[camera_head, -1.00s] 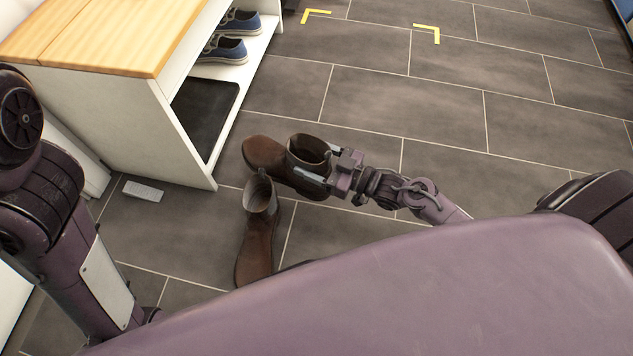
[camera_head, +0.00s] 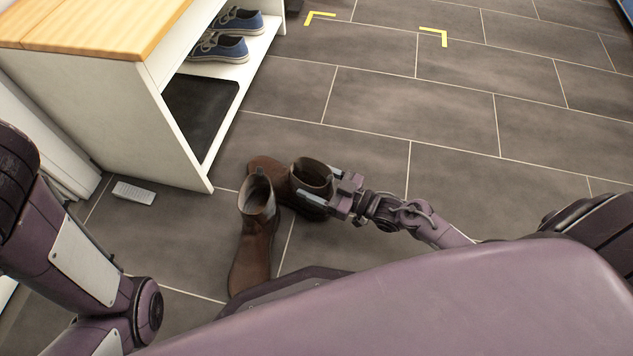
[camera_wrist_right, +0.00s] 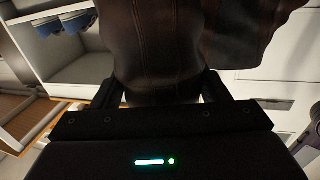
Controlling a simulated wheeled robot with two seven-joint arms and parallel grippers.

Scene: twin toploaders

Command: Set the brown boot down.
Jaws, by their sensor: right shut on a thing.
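A brown boot (camera_head: 312,174) is held by my right gripper (camera_head: 323,187), whose fingers are closed on its shaft from the right. The boot looks upright, its toe pointing left and partly hidden behind a second brown boot (camera_head: 252,258). I cannot tell whether its sole touches the floor. The second boot stands on the tiles just nearer and to the left, toe toward me; the two overlap in the head view. In the right wrist view the held boot's dark leather (camera_wrist_right: 170,45) fills the middle, between the fingers. My left arm shows at the left, but its gripper is out of sight.
A white shoe bench (camera_head: 120,130) with a wooden top stands at the left, with blue shoes (camera_head: 218,48) on its shelf and a dark mat (camera_head: 200,112) in its open bay. A small pale object (camera_head: 134,193) lies by it. Floor tiles beyond, with yellow corner marks (camera_head: 434,35), are clear.

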